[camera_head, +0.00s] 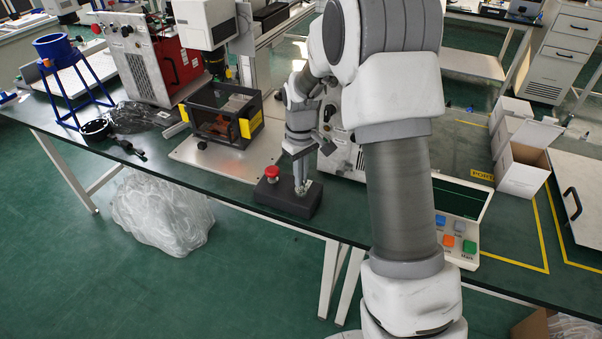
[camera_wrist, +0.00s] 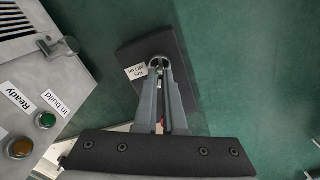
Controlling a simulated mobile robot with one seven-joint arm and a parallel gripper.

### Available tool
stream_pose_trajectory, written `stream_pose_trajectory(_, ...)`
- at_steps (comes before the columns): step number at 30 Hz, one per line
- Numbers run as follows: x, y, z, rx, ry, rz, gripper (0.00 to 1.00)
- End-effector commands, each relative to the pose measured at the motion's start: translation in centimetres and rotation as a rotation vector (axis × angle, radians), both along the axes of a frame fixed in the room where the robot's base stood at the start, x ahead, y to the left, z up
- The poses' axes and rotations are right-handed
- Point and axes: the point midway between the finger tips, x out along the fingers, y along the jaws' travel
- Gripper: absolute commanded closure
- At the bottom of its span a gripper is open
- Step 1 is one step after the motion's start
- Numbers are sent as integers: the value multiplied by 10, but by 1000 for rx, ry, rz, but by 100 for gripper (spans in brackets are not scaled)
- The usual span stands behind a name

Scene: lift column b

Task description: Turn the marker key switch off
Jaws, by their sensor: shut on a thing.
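The marker key switch sits on a dark box (camera_head: 288,198) at the front edge of the bench. A red mushroom button (camera_head: 272,173) stands on the left of the same box. My gripper (camera_head: 301,187) points down at the right part of the box. In the wrist view the box (camera_wrist: 189,70) shows below my gripper (camera_wrist: 160,73), whose fingers are closed together on the key (camera_wrist: 158,62), seen as a round metal piece at the fingertips. A white label (camera_wrist: 136,72) with key wording lies beside it. The fingers hide much of the key, so its exact angle is unclear.
A dark-framed enclosure with yellow parts (camera_head: 225,114) stands behind the box. In the wrist view a grey machine panel with a green button (camera_wrist: 46,120) and an orange button (camera_wrist: 20,148) is close on the left. A panel of coloured buttons (camera_head: 460,238) lies to the right.

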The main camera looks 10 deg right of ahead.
Motion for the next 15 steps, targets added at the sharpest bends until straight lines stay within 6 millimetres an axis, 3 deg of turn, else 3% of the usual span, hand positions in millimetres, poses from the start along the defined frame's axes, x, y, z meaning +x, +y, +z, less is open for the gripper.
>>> stream_pose_trajectory(15,1,0,2,1,-3,386,100)
